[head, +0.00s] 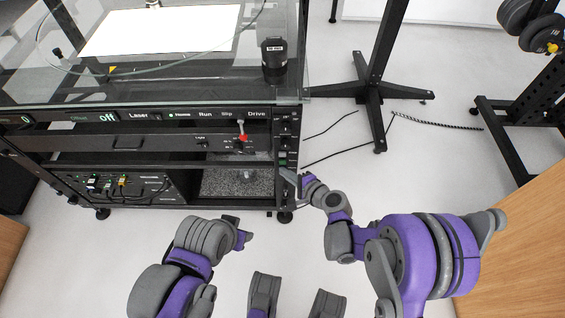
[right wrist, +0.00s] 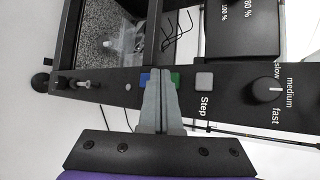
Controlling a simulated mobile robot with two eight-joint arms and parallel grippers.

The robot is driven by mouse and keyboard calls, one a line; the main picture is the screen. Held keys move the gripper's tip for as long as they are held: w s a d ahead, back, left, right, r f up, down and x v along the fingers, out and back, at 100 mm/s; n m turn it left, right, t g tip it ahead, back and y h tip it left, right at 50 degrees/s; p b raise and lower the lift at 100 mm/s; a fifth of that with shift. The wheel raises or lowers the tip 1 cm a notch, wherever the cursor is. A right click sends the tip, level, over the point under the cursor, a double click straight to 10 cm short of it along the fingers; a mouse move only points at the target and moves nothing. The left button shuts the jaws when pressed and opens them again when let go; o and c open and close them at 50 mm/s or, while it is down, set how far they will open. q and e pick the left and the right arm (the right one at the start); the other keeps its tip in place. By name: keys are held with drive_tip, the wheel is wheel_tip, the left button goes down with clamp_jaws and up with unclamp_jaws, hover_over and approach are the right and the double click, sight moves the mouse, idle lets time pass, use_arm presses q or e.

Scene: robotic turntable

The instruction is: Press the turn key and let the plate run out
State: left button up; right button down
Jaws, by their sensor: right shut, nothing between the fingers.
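My right gripper (head: 289,177) is at the narrow key panel (head: 286,130) on the cabinet's right front edge. In the right wrist view its fingers (right wrist: 160,74) are shut together and empty. Their tips cover part of the panel between a blue key (right wrist: 145,79) and a green key (right wrist: 175,79). I cannot tell whether they touch a key, and no label reading "turn" is visible. The round clear plate (head: 70,68) shows as a thin outline on top of the cabinet. My left arm's end (head: 240,239) is in front of the cabinet; its fingers cannot be made out.
A grey Step key (right wrist: 204,81) and a slow-medium-fast knob (right wrist: 272,90) share the panel. The status strip (head: 160,115) shows "off" and a green light by Home. A black cylinder (head: 273,62) stands on top. A black stand (head: 374,95) and floor cables are at right.

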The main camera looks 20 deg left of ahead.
drive_tip(key=shift+w+a, duration=0.1)
drive_tip(key=shift+w, duration=0.25)
